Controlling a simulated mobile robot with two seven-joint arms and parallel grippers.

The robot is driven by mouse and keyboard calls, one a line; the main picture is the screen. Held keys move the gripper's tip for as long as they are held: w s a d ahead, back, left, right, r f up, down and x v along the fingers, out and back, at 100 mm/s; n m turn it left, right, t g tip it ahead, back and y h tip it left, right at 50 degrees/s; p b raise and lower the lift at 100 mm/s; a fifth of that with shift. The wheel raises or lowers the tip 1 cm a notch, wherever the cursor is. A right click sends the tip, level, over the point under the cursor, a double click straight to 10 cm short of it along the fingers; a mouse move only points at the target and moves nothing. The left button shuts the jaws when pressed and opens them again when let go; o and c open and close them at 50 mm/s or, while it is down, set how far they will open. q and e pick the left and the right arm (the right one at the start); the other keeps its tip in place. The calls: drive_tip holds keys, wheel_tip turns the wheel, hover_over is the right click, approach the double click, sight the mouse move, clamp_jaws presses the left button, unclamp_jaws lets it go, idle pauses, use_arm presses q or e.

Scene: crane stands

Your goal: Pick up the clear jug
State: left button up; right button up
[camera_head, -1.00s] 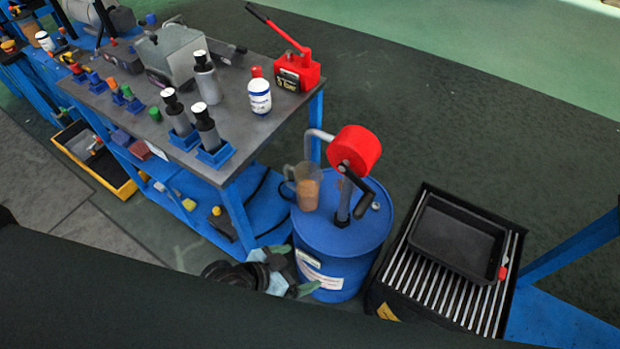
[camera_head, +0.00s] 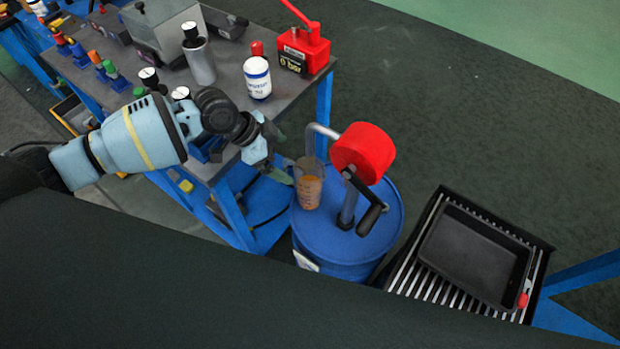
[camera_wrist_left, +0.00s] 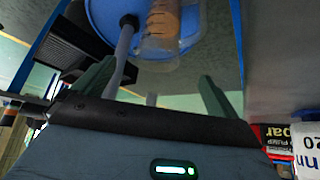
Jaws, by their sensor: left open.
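The clear jug (camera_head: 308,184) stands upright on top of the blue drum (camera_head: 335,236), partly filled with brown liquid. It also shows in the left wrist view (camera_wrist_left: 162,28), ahead of my fingers and between their lines. My left gripper (camera_head: 280,172) is open and close to the left side of the jug in the head view. In the left wrist view its two fingers (camera_wrist_left: 158,84) are spread with nothing between them close up. My right gripper is not in view.
A red hand pump (camera_head: 357,152) with a grey spout and black crank stands on the drum right beside the jug. The bench (camera_head: 225,95) with bottles and a red tool lies left behind. A black tray (camera_head: 475,258) sits on a slatted stand at right.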

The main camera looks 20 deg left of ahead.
sight(301, 169)
use_arm(q)
drive_tip(key=shift+b+x, duration=0.3)
drive_tip(key=shift+x, duration=3.55)
drive_tip(key=shift+r, duration=0.1)
drive_tip(key=c, duration=1.7)
